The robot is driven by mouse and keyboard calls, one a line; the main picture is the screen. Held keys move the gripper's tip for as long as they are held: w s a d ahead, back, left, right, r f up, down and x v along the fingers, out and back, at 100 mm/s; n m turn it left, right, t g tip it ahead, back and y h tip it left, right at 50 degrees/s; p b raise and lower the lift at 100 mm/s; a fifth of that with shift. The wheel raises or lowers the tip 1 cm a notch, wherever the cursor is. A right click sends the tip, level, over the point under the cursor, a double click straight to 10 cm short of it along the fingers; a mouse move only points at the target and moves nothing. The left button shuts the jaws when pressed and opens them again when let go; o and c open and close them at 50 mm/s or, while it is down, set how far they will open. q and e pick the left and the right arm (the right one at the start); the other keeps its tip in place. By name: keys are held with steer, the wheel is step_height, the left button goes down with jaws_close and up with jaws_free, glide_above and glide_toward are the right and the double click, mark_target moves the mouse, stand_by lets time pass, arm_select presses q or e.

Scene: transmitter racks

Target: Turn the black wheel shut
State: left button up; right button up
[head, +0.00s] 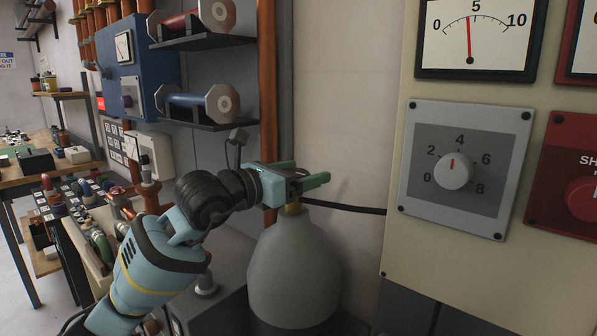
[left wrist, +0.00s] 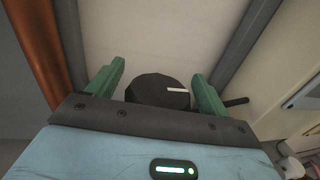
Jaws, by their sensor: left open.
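The black wheel (left wrist: 150,92), with a white mark on its top, shows in the left wrist view between the two green fingers of my left gripper (left wrist: 157,85). The fingers are open on either side of it; I cannot tell whether they touch it. In the head view my left gripper (head: 308,172) is over the top of a grey gas cylinder (head: 293,260), at its brass neck (head: 293,208). The gripper hides the wheel there. My right gripper is not in view.
A cream panel with a gauge (head: 476,38) and a grey dial knob (head: 453,170) stands close on the right. A copper pipe (head: 267,90) and shelves (head: 205,123) are behind my left arm. A cluttered bench (head: 85,200) is on the left.

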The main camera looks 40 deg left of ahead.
arm_select(q)
steer(key=shift+c, duration=0.5)
steer(key=c, duration=0.9)
